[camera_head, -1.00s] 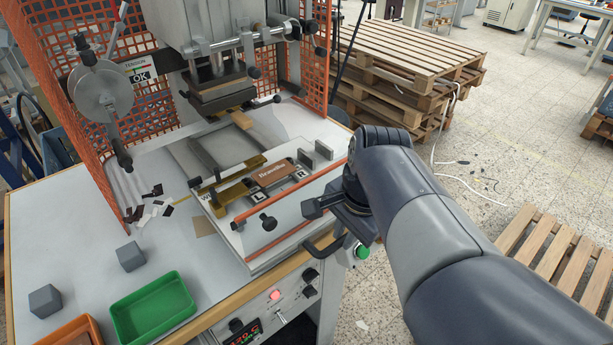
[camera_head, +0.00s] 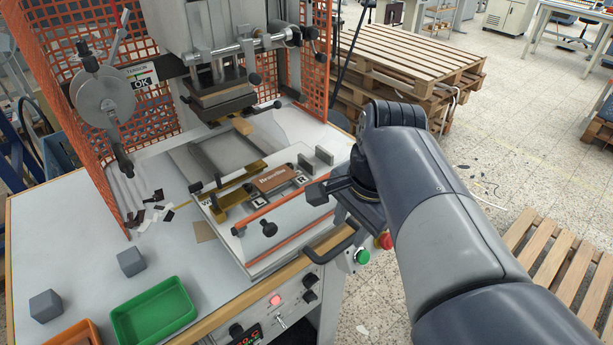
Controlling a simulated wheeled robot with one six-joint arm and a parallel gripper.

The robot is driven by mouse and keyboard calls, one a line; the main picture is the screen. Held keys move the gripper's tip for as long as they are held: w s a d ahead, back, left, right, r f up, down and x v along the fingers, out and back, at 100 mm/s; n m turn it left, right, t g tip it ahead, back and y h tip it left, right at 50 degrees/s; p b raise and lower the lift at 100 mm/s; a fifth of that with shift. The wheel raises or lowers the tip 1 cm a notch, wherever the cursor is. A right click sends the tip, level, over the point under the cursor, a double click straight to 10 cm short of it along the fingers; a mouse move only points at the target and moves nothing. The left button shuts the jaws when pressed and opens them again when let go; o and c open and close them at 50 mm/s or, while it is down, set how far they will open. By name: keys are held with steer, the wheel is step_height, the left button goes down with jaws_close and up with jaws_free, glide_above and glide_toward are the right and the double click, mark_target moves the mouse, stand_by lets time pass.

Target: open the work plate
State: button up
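The work plate (camera_head: 262,252) is a pale flat plate with orange edge strips on the bench below the press head. It carries a brown piece lettered in white (camera_head: 272,181), gold bars (camera_head: 237,199) and small dark clamps. A dark U-shaped handle (camera_head: 335,248) juts out at the bench front, right of the plate. My gripper (camera_head: 318,190) is over the plate's right edge, above and apart from that handle. Its fingers point left; their gap is too small to judge. My wrist hides part of the right side.
The press head (camera_head: 223,102) hangs behind the plate between orange mesh guards (camera_head: 92,140). A green tray (camera_head: 153,311), grey cubes (camera_head: 131,262) and an orange tray (camera_head: 75,335) stand at left. Red and green buttons (camera_head: 362,257) sit at the front right. Wooden pallets (camera_head: 410,50) stand behind.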

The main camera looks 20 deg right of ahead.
mark_target(342, 243)
steer(key=r, duration=0.4)
steer(key=s+r, duration=0.1)
steer(key=shift+d+r, duration=0.2)
steer(key=shift+r, duration=0.2)
steer(key=f, duration=0.3)
steer(key=w+f, duration=0.1)
steer(key=f, duration=0.6)
steer(key=shift+w+a+f, duration=0.15)
steer(key=shift+w+a, duration=0.15)
steer(key=shift+w, duration=0.1)
steer(key=shift+f, duration=0.25)
steer(key=shift+w+a+r, duration=0.1)
steer(key=shift+w, duration=0.2)
steer(key=shift+r, duration=0.1)
